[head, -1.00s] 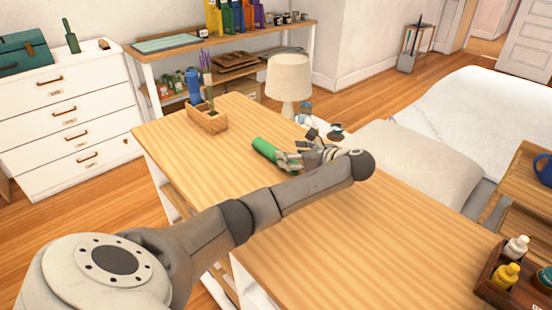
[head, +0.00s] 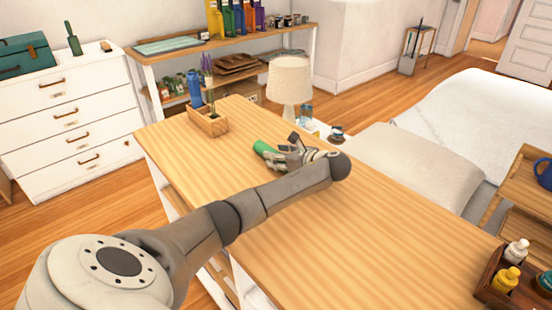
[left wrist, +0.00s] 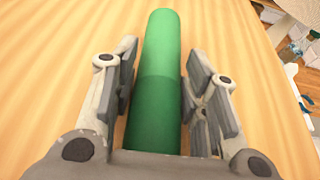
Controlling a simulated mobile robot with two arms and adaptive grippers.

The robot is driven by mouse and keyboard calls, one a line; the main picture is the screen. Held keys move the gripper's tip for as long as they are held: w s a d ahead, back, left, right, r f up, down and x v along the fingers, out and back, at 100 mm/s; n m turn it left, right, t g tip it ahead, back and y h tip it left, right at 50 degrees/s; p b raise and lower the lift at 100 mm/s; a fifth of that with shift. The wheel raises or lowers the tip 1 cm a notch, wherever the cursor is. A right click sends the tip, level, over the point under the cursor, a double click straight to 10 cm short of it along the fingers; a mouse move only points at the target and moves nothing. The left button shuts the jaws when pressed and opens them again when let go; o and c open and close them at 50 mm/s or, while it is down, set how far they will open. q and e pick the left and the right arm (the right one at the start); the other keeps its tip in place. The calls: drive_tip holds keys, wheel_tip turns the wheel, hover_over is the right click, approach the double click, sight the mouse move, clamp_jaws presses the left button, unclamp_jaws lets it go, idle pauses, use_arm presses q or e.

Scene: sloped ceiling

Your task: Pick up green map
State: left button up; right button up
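The green map is a rolled green tube. In the left wrist view the green map (left wrist: 158,75) lies on the wooden table, running lengthwise between the two fingers of my left gripper (left wrist: 160,95). A gap shows on each side of it, so the gripper is open around the map and not closed on it. In the head view only one end of the green map (head: 262,148) shows, beyond the fingers of my left gripper (head: 276,158). The rest is hidden by the gripper. My right gripper is not in view.
A wooden box (head: 208,122) with a blue bottle and a plant stands at the table's far left corner. A lamp (head: 290,80) stands behind the table. A tray (head: 505,284) with small bottles is at the right. The near tabletop (head: 350,240) is clear.

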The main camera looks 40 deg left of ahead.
use_arm(q)
drive_tip(key=c, duration=0.4)
drive_tip(key=shift+c, duration=0.2)
